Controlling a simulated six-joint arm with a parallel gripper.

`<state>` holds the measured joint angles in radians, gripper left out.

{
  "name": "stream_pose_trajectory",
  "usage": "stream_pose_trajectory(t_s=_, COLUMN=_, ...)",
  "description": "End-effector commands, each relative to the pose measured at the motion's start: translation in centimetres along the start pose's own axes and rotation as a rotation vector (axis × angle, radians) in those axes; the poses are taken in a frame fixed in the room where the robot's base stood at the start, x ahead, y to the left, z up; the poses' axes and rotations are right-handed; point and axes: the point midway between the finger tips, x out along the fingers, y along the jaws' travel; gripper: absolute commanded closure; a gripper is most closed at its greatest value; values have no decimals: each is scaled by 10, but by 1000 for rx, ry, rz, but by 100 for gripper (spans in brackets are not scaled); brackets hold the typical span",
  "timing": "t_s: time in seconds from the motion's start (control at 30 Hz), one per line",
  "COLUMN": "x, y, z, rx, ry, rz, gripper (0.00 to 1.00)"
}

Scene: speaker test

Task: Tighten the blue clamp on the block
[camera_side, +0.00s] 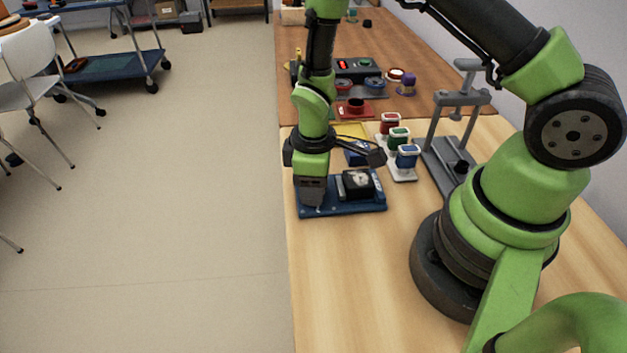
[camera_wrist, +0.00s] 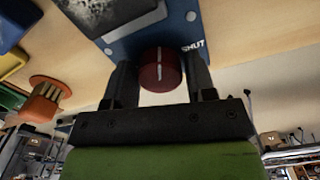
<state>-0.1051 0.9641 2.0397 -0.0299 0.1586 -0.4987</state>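A dark red round knob (camera_wrist: 160,70) with a white line is between the two fingers of my gripper (camera_wrist: 160,72), very close to both; I cannot tell contact. In the side view my gripper (camera_side: 311,200) points down at the plate's left end, hiding the knob.
Red, green and blue-topped pieces (camera_side: 398,138) stand on white bases to the right. A red fixture (camera_side: 355,108) and other devices stand farther back. The table's front is clear left of my base.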

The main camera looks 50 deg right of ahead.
Motion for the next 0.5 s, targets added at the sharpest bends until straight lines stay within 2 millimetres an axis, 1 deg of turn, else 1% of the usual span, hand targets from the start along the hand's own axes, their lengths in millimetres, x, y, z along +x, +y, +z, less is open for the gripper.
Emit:
stream_pose_trajectory(t_s=0.03, x=0, y=0, z=0, rx=0, ry=0, rz=0, gripper=61)
stream_pose_trajectory(t_s=0.07, x=0, y=0, z=0, rx=0, ry=0, rz=0, gripper=68)
stream_pose_trajectory(t_s=0.1, x=0, y=0, z=0, rx=0, ry=0, rz=0, gripper=77)
stream_pose_trajectory(t_s=0.13, x=0, y=0, z=0, rx=0, ry=0, rz=0, gripper=81)
stream_pose_trajectory(t_s=0.37, x=0, y=0, z=0, rx=13, ry=-1, rz=0, gripper=81)
stream_pose_trajectory(t_s=0.5, x=0, y=0, z=0, rx=58, ry=-2, rz=0, gripper=80)
